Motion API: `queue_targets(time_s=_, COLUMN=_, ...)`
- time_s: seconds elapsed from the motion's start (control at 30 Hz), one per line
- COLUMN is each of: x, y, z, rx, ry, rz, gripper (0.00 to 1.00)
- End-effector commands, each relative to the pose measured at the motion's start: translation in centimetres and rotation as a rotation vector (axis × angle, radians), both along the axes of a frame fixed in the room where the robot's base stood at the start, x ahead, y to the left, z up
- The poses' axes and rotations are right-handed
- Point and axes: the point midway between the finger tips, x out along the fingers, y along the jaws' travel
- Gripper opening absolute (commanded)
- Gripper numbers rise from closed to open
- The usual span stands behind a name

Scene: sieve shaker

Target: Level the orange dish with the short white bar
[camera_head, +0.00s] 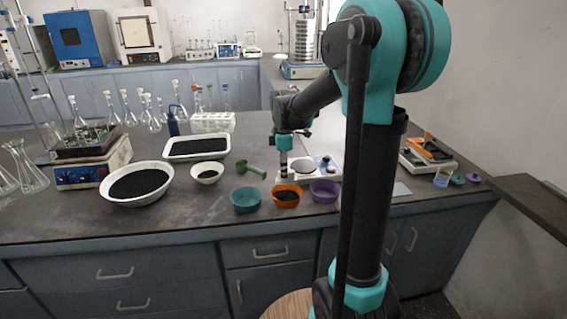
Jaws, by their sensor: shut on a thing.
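The orange dish (287,204) stands near the front edge of the bench, between a teal dish (246,206) and a purple dish (325,197). It holds black granules, whose surface is too small to judge for evenness. My gripper (283,176) points straight down just behind and above the orange dish. It is shut on a small pale piece, which looks like the short white bar, though its outline is hard to make out. I cannot tell whether the bar touches the granules.
A white balance (328,168) stands right behind the dishes. Glass flasks stand behind. The bench front is mostly clear.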

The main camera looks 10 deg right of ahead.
Motion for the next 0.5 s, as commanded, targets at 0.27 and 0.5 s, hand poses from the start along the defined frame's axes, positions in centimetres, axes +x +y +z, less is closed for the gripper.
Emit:
queue_targets(time_s=0.27, x=0.0, y=0.0, z=-0.9, rx=0.000, ry=0.000, rz=0.000, gripper=0.00)
queue_targets(time_s=0.5, x=0.0, y=0.0, z=-2.5, rx=0.000, ry=0.000, rz=0.000, gripper=0.00)
